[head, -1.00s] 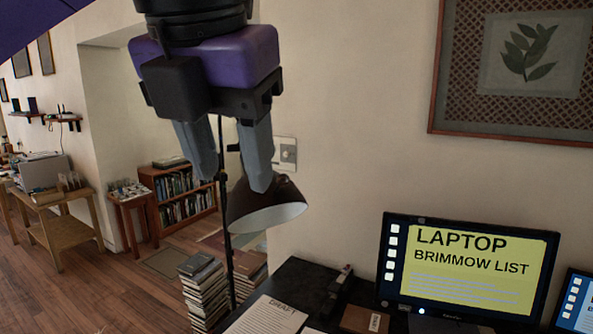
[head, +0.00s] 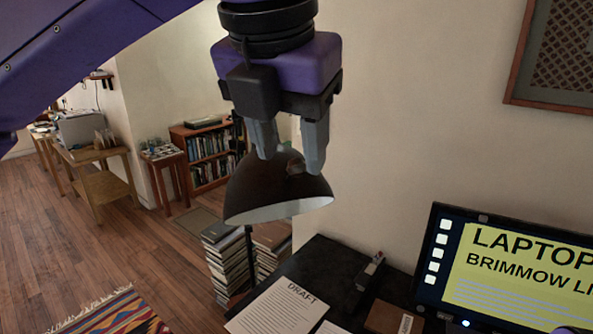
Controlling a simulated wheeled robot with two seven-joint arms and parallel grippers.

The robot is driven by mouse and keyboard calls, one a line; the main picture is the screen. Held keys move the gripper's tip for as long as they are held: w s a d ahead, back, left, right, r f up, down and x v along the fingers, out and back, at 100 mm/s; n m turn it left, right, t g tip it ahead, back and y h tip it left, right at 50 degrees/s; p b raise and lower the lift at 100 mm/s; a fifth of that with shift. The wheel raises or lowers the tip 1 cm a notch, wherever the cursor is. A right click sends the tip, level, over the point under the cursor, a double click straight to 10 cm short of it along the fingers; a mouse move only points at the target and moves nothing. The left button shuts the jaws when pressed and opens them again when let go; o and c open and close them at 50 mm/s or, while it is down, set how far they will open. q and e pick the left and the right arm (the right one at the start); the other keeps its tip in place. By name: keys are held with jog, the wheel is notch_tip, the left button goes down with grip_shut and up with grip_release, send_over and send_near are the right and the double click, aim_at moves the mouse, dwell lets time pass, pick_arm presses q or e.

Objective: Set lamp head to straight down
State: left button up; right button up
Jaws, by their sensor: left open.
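The lamp head (head: 270,188), a dark brown dome shade with a pale inside, hangs near the middle of the head view. Its opening faces mostly down, with the rim slightly tilted and some of the inside showing. The lamp's thin dark pole (head: 249,250) shows below the shade. My left gripper (head: 289,158) is open, its two grey fingers pointing down at the top of the shade. The fingertips overlap the shade's top in the picture; I cannot tell whether they touch it. My right gripper is not in view.
A black desk (head: 322,262) holds papers (head: 277,308), a small brown box (head: 388,318) and a monitor (head: 505,265). Book stacks (head: 228,262) stand on the floor behind the pole. A bookcase (head: 207,152) is at the back. The wooden floor at left is open, with a striped rug (head: 115,316).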

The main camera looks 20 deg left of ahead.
aim_at(294, 162)
pick_arm(q)
jog(key=w+f, duration=0.4)
jog(key=shift+a+f, duration=0.1)
jog(key=shift+f, duration=0.2)
jog(key=shift+s+r, duration=0.15)
jog(key=shift+s, duration=0.5)
jog(key=shift+c, duration=1.2)
jog(key=shift+a, duration=0.2)
grip_shut()
jog(key=shift+d, duration=0.15)
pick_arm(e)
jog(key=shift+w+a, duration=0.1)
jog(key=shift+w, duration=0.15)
